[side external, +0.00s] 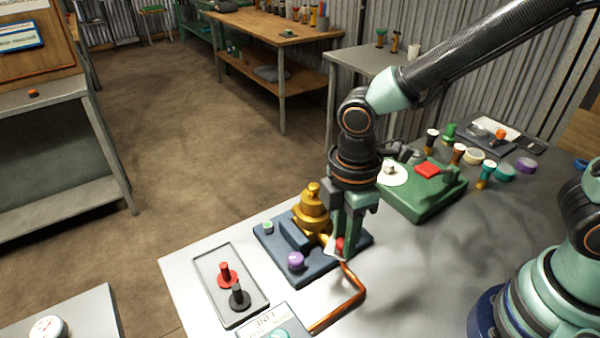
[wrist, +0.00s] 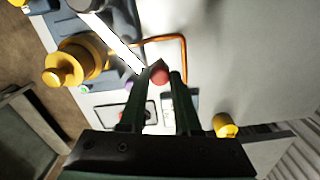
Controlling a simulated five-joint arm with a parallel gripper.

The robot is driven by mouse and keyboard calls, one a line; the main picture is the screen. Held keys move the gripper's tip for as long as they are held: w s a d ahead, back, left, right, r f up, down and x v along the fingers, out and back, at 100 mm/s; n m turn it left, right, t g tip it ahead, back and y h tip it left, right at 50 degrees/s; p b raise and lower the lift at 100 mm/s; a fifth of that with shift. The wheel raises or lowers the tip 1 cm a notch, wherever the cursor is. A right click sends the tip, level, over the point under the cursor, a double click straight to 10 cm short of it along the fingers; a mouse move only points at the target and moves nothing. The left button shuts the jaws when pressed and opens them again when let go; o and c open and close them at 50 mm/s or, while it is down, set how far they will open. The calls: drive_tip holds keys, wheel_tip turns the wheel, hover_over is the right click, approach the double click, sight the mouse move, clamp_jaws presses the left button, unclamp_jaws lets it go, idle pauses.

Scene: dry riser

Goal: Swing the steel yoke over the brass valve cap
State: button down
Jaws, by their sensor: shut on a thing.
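The brass valve cap (side external: 313,205) stands upright on a blue-grey base plate (side external: 275,262); it also shows at the left of the wrist view (wrist: 72,63). The steel yoke (wrist: 115,42) is a bright bar running from the upper left to my fingertips, beside the cap and not over it. A red knob (wrist: 157,74) is at the yoke's near end. My gripper (side external: 345,240) points down at the right of the cap, shut on the red knob, which sits between its fingertips. In the side view the fingers hide most of the yoke.
A bent copper pipe (side external: 352,292) runs from the base plate towards the front. A purple knob (side external: 296,261) is on the plate. A tray (side external: 222,270) with red and black pegs lies to the left. A green block (side external: 430,195) stands behind my gripper. The table's right-middle is clear.

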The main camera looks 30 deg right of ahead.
drive_tip(key=w+a+m, duration=0.2)
drive_tip(key=w+m, duration=0.4)
drive_tip(key=shift+w+m, duration=0.2)
drive_tip(key=shift+m, duration=0.1)
idle(0.4)
drive_tip(key=c, duration=0.6)
unclamp_jaws()
drive_tip(key=shift+r, duration=0.15)
wheel_tip(320, 180, up, 12)
drive_tip(key=shift+d, duration=0.1)
